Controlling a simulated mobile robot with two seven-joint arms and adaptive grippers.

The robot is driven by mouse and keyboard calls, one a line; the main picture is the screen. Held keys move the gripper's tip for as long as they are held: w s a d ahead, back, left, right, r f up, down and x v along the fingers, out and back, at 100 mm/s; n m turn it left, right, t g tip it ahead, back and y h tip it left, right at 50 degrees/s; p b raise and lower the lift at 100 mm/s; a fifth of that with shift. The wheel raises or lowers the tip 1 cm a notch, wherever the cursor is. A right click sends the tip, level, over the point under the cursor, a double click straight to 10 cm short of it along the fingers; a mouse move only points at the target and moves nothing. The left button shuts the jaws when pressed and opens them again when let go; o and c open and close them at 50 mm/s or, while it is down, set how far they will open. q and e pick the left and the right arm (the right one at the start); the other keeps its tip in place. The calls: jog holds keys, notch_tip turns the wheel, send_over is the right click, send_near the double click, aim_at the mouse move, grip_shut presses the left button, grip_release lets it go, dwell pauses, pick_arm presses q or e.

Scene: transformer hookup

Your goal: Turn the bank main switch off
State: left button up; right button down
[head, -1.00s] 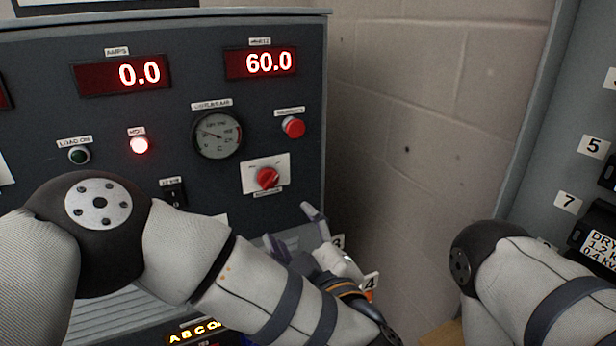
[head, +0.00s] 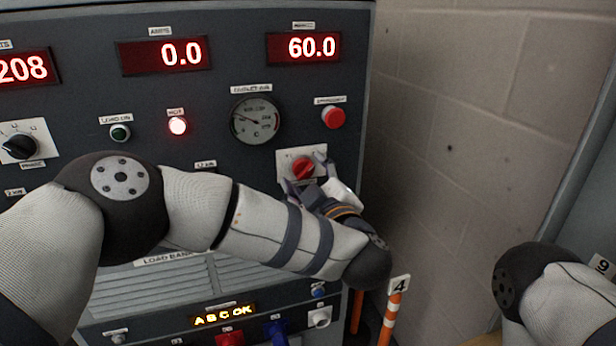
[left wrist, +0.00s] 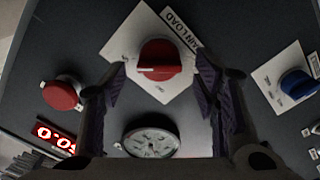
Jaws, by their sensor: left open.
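The bank main switch is a red rotary knob (head: 303,168) on a white plate, at the right of the dark panel. In the left wrist view the red knob (left wrist: 160,60) sits on a tilted plate beside a label reading "MAIN LOAD", with a pale pointer line on its face. My left gripper (head: 306,172) is open in front of the switch. In the left wrist view its fingers (left wrist: 160,82) stand on either side of the knob, with gaps visible; contact cannot be told. My right gripper is out of view.
A red emergency button (head: 333,117) and a round gauge (head: 256,120) are close above the switch. A blue knob (left wrist: 297,82) shows beside it in the left wrist view. An orange-striped post (head: 391,318) stands low at right, before a block wall (head: 460,110).

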pick_arm(q)
jog(key=shift+c, duration=0.2)
jog(key=c, duration=1.1)
jog(key=shift+n, duration=0.3)
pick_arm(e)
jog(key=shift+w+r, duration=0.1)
pick_arm(q)
jog(key=n, duration=0.3)
jog(key=shift+n+p, duration=0.4)
jog(key=n, duration=0.4)
jog(key=shift+s+f+n, duration=0.1)
jog(key=shift+f+n, duration=0.05)
jog(key=shift+n, duration=0.15)
jog(key=n, duration=0.4)
jog(key=shift+f+p, duration=0.1)
jog(key=shift+p, duration=0.2)
jog(key=shift+n, duration=2.4)
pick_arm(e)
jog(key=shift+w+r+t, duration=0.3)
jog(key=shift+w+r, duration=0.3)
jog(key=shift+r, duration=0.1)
